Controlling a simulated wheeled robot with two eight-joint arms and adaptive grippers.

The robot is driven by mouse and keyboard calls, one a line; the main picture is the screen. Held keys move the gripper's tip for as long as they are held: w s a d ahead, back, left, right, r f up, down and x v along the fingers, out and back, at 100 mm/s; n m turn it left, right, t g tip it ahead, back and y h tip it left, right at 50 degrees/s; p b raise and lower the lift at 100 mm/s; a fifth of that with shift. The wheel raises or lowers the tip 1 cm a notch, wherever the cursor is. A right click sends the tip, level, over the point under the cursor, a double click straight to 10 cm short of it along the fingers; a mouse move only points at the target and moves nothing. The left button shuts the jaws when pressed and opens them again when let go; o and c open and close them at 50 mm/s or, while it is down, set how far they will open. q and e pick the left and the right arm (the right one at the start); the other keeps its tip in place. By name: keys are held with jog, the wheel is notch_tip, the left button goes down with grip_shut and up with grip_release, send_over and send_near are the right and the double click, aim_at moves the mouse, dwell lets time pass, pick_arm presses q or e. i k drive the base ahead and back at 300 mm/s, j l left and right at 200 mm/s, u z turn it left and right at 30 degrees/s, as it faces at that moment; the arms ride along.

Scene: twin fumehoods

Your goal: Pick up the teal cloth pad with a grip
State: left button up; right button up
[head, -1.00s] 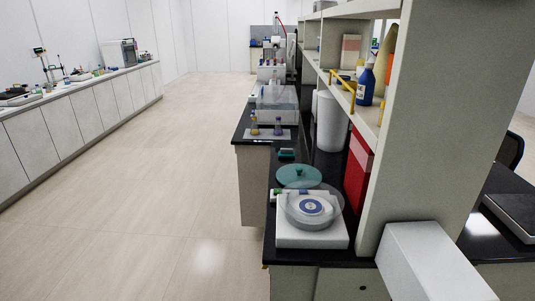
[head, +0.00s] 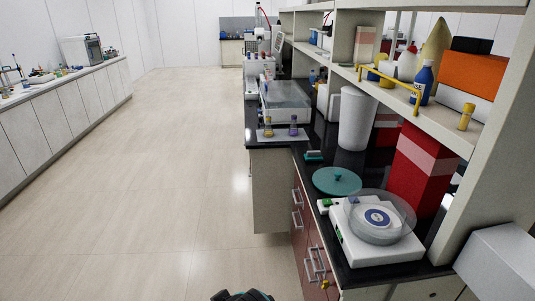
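A small teal block-like item (head: 314,156) lies on the black bench top, behind the round teal lid and left of the white cylinder. It looks like the teal cloth pad, but it is too small to make out its cloth or grip. The round teal lid with a knob (head: 337,181) lies flat nearer to me.
A white balance (head: 378,250) carrying a clear round dish (head: 400,222) stands at the near bench end. A white cylinder (head: 356,118) and a red box (head: 420,170) stand behind, under a shelf (head: 450,122). Two small flasks stand on a mat (head: 272,135). The left floor is clear.

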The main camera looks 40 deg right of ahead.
aim_at(311, 155)
jog(key=i+j+z, duration=0.15)
jog(key=i+z, duration=0.15)
jog(key=i, duration=0.15)
jog(key=i+j+z, duration=0.3)
jog(key=i+z, duration=0.25)
jog(key=z, duration=0.15)
jog(key=i+z, duration=0.6)
jog(key=z, duration=0.2)
jog(key=i+j+z, duration=0.2)
jog(key=z, duration=0.2)
jog(key=i+j+z, duration=0.25)
jog(key=z, duration=0.15)
